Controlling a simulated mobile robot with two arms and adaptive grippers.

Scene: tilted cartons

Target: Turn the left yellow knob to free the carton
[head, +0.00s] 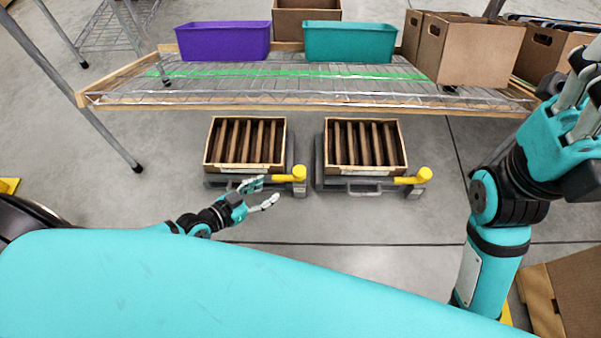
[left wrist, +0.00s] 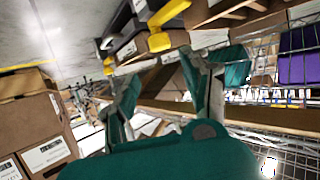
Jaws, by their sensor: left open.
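The left yellow knob (head: 298,173) sits at the front right corner of the left carton's (head: 212,154) grey holder, with its bar pointing left. My left gripper (head: 268,191) is open and empty, just left of and in front of this knob. In the left wrist view a yellow knob (left wrist: 159,42) shows beyond the spread fingers (left wrist: 165,73); I see no clear contact. The left carton is tilted and holds several brown slats. My right gripper (head: 584,108) is partly in view at the upper right, away from the cartons; its opening is unclear.
A matching right carton (head: 400,143) with its own yellow knob (head: 422,176) stands beside it. A wire shelf (head: 300,98) with purple (head: 223,42) and teal (head: 350,42) bins and cardboard boxes lies behind. The floor in front is clear. A cardboard box (head: 575,290) sits at lower right.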

